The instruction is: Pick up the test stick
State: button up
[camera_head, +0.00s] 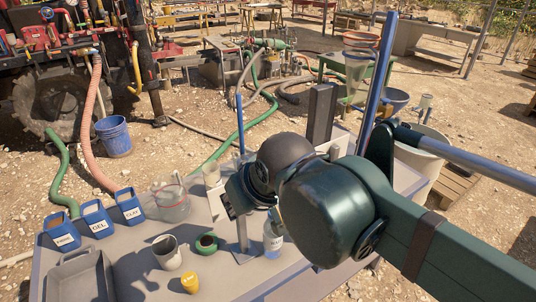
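A thin upright blue stick (240,124) rises behind my gripper and may be the test stick; its lower part is hidden. Below my gripper, a grey upright post (242,232) stands on a flat square base on the grey table (208,278). I cannot tell whether stick and post are one piece. My gripper (236,194) is over the table's middle, beside or around this upright in the picture. My dark green arm hides most of it, so its fingers and any contact with the stick cannot be made out.
Left on the table are blue scoops labelled GEL (99,220) and CLAY (129,208), another blue scoop (62,231) and a grey tray (82,277). A clear jug (172,202), white cup (167,252), dark-filled cup (206,243), yellow cup (190,283) and bottle (273,240) crowd the middle.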

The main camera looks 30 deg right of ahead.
notch_tip(320, 180, up, 5)
jog(key=w+d+r+m+h+p, duration=0.2)
jog(key=w+d, duration=0.5)
jog(key=w, duration=0.4)
jog(key=w+d+r+m+h+p, duration=0.2)
jog(key=w+d+m+p, duration=0.1)
jog(key=w+d, duration=0.55)
jog(key=m+h+p, duration=0.3)
jog(key=m+p, duration=0.1)
send_over(268, 140)
jog(key=s+a, duration=0.4)
notch_tip(268, 140, down, 4)
notch_tip(268, 140, down, 17)
jog(key=shift+w, duration=0.15)
jog(key=shift+w+f, duration=0.1)
jog(key=shift+f, duration=0.05)
jog(key=shift+b+x, duration=0.35)
jog(key=shift+x, duration=0.8)
jog(key=shift+d, duration=0.15)
jog(key=shift+b+x, duration=0.35)
jog(key=shift+x, duration=2.15)
jog(key=shift+d, duration=0.15)
